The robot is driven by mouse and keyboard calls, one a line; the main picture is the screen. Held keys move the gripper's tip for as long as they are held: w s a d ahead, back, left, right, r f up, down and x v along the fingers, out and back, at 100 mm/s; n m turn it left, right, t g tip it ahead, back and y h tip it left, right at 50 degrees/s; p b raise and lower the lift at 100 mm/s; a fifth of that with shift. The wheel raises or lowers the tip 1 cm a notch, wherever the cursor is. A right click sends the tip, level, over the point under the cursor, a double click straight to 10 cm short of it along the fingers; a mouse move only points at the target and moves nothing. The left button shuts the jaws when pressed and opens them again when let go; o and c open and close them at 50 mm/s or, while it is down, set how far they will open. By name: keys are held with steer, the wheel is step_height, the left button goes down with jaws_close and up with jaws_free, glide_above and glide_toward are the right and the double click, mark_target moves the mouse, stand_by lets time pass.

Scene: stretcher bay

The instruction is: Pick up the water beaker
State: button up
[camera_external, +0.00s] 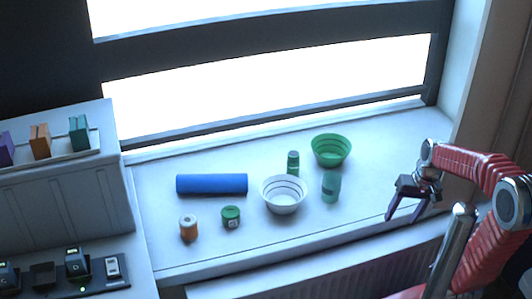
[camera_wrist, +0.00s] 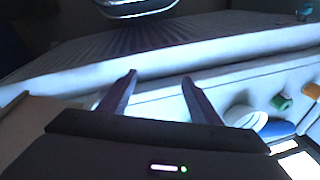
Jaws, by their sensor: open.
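The water beaker appears to be the pale teal cup (camera_external: 331,187), upright on the white sill just right of the white bowl. I cannot make it out surely in the wrist view. My gripper (camera_external: 405,212) is to the right of the cup, apart from it, near the sill's front edge, with its fingers pointing down. The gripper (camera_wrist: 159,77) is open in the wrist view, with nothing between the fingers.
Near the cup are a white bowl (camera_external: 283,196), a green bowl (camera_external: 331,151) and a dark green bottle (camera_external: 293,163). Farther left are a blue roll (camera_external: 212,184), a green tin (camera_external: 231,217) and an orange jar (camera_external: 188,228). The sill (camera_external: 385,140) is clear at right.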

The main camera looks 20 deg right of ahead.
steer(key=w+a+f+m+g+y, duration=0.1)
steer(key=w+a+f+m+y, duration=0.2)
steer(key=f+m+y, duration=0.15)
steer(key=m+t+y, duration=0.4)
steer(key=m+t, duration=0.1)
steer(key=m, duration=0.9)
glide_toward(334, 188)
steer(key=shift+n, duration=0.25)
steer(key=s+f, duration=0.1)
steer(key=f, duration=0.1)
steer(key=s+f, duration=0.1)
steer(key=f, duration=0.2)
steer(key=s+a+f, duration=0.1)
steer(key=f, duration=0.1)
steer(key=shift+s+f, duration=0.2)
steer(key=shift+f, duration=0.15)
steer(key=w+r+m, duration=0.1)
steer(key=w+d+r+m+t, duration=0.1)
steer(key=w, duration=0.1)
steer(key=w+m+t, duration=0.1)
steer(key=w, duration=0.1)
steer(key=shift+d+r+m+y, duration=0.15)
steer(key=shift+r+m+y, duration=0.1)
steer(key=shift+r+m, duration=0.15)
steer(key=shift+w+r+m+t, duration=0.25)
steer(key=shift+m+t, duration=0.15)
steer(key=shift+t, duration=0.1)
steer(key=shift+s, duration=0.1)
steer(key=shift+f, duration=0.1)
steer(key=shift+x, duration=4.25)
